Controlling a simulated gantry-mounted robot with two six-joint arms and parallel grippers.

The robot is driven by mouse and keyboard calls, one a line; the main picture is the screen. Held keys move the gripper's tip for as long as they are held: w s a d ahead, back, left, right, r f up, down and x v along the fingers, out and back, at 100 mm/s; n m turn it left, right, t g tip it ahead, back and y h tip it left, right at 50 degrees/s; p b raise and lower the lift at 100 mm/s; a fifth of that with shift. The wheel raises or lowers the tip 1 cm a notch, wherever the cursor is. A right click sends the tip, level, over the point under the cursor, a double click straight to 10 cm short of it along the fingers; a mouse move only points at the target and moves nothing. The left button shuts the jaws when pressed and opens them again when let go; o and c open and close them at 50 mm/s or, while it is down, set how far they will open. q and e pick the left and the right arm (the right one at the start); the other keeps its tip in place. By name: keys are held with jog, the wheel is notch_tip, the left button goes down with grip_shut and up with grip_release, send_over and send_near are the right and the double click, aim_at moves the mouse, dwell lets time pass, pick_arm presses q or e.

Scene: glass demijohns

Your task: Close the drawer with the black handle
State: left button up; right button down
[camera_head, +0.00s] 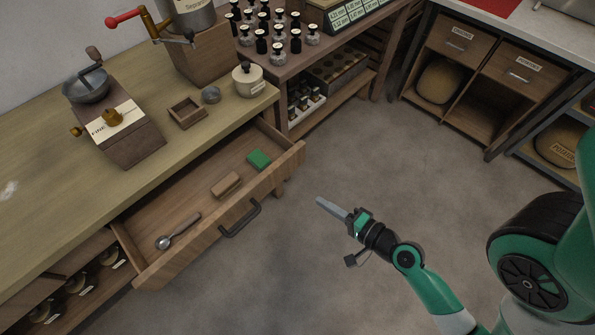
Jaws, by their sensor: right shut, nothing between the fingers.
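The wooden drawer (190,243) under the bench stands pulled open in the left half of the head view. Its black handle (240,219) is on the front panel, facing the open floor. Inside lie a metal scoop (178,231) with a wooden handle, a small wooden block (226,185) and a green block (259,160). My right gripper (331,208) is shut and empty, out in front of the drawer to the right of the handle, apart from it. My left gripper is not in view.
The wooden bench (45,205) above the drawer carries a grinder (119,125), a small square tray (187,112) and a lidded jar (248,79). A shelf with several dark bottles stands behind. The grey floor (350,150) between is clear.

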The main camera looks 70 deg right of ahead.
jog(key=p, duration=0.2)
send_near(284, 172)
jog(key=shift+m, duration=0.3)
jog(key=x, duration=0.6)
jog(key=shift+s+a+f+b, duration=0.1)
jog(key=shift+f+b, duration=0.2)
jog(key=shift+b, duration=0.1)
jog(key=shift+w, duration=0.35)
jog(key=shift+g, duration=0.3)
jog(key=shift+d, duration=0.2)
